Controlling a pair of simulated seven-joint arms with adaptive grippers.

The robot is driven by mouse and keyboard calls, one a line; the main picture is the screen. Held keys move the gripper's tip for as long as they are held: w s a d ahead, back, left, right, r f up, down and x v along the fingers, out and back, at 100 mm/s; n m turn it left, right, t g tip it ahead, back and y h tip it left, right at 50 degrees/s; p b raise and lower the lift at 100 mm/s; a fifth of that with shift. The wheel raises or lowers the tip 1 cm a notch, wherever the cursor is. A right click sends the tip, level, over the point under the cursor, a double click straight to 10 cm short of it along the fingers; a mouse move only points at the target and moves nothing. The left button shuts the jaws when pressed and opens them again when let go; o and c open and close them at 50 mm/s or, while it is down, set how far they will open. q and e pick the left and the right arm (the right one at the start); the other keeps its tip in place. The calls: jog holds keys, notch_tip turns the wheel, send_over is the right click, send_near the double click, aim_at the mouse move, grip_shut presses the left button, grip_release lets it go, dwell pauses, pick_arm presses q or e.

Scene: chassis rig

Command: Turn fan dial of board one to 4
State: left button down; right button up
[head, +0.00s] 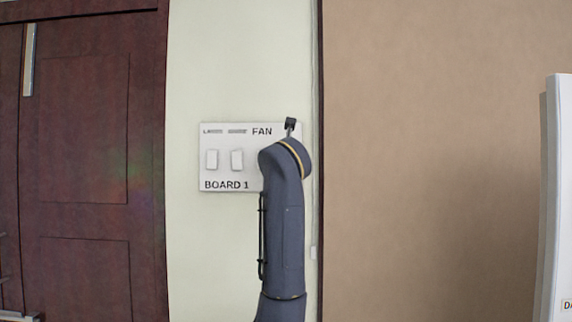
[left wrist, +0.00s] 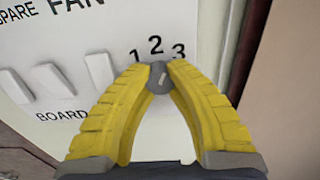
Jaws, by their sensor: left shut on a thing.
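Board one is a white switch panel (head: 223,144) marked "FAN" and "BOARD 1" on the pale wall. In the left wrist view, the fan dial (left wrist: 160,79) is a small grey round knob with a short light mark, below the printed numbers 1, 2 and 3. I cannot tell for sure which number the mark points at; the 4 is not visible. My left gripper (left wrist: 159,70) has its yellow fingers shut on the dial from both sides. In the head view, my left arm covers the dial and the gripper's fingers. My right gripper is not in view.
White rocker switches (left wrist: 55,81) sit left of the dial on the panel. A dark wooden door (head: 85,150) stands at the left. A tan surface (head: 430,150) lies to the right, with a white object (head: 560,200) at the far right edge.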

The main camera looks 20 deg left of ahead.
pick_arm(q)
jog(key=m, duration=0.4)
jog(key=shift+w+f+m, duration=0.15)
jog(key=shift+f+m, duration=0.15)
jog(key=shift+f, duration=0.1)
jog(key=m, duration=0.3)
jog(key=shift+m, duration=0.4)
jog(key=m, duration=0.3)
jog(key=shift+a, duration=0.1)
jog(key=shift+r+m, duration=0.1)
jog(key=shift+m, duration=1.7)
jog(key=shift+a, duration=0.1)
jog(key=c, duration=1.5)
grip_release()
jog(key=shift+a+r, duration=0.1)
jog(key=shift+a, duration=0.05)
jog(key=o, duration=0.4)
jog(key=shift+r, duration=0.1)
jog(key=shift+s+d, duration=0.2)
jog(key=shift+s, duration=0.05)
